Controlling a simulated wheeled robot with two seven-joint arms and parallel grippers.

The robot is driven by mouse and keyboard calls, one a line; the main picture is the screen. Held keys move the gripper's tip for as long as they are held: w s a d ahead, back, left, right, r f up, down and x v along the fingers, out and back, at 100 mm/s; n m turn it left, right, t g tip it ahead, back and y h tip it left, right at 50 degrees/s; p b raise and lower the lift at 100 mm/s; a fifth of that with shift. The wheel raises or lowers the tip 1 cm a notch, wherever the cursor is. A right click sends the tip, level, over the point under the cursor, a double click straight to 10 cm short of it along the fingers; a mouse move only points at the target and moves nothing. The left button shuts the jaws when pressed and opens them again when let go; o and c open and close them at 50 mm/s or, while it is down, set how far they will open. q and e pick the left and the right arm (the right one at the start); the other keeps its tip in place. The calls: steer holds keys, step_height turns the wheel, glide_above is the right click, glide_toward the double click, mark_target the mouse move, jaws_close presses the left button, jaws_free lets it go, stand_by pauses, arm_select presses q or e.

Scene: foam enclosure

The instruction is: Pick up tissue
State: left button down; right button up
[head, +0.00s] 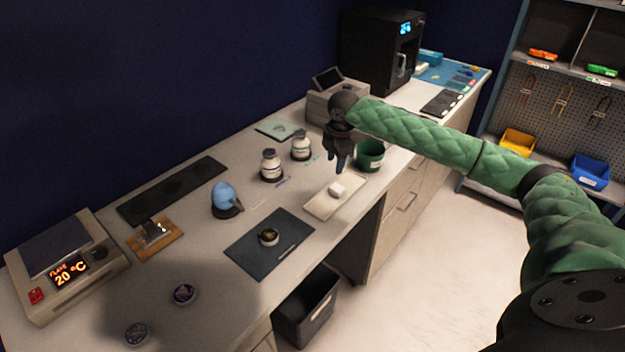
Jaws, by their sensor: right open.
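A small white block-like thing (337,190), which looks like the tissue, lies on a pale flat tray (322,208) at the front edge of the counter. My right gripper (337,167) points down just above and behind it, with a visible gap between the fingertips and the white thing. The right gripper is open and empty. It is small and dark in the picture, so its fingers show poorly. My left gripper is not in view.
A green cup (370,155) stands just right of the right gripper. Two white jars (271,165) stand to the left. A dark mat (268,250) holds a small round container. A black bin (306,305) is below the counter edge.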

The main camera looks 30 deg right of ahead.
mark_target(337, 187)
steer(key=s+n, duration=0.1)
steer(key=n, duration=0.1)
steer(key=s+n+g, duration=0.1)
steer(key=shift+s+a+r+n+g, duration=0.1)
steer(key=shift+s+a+n+g, duration=0.2)
steer(key=shift+a+n, duration=0.1)
steer(key=shift+s+r+n, duration=0.1)
steer(key=shift+s+n, duration=0.05)
steer(key=shift+n, duration=0.15)
steer(key=shift+w+d+f+p, duration=0.1)
steer(key=shift+w+f+p, duration=0.1)
steer(key=shift+f, duration=0.2)
steer(key=shift+w+f+p, duration=0.1)
steer(key=shift+f+p, duration=0.05)
steer(key=shift+f, duration=0.25)
steer(key=shift+s+f, duration=0.15)
steer(key=shift+f, duration=0.45)
step_height(337, 187, down, 4)
steer(key=p, duration=0.3)
steer(key=shift+s+r, duration=0.1)
steer(key=shift+f, duration=0.75)
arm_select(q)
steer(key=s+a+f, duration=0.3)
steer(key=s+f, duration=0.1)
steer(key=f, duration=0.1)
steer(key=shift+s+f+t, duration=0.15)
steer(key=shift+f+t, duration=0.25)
arm_select(e)
steer(key=c, duration=0.6)
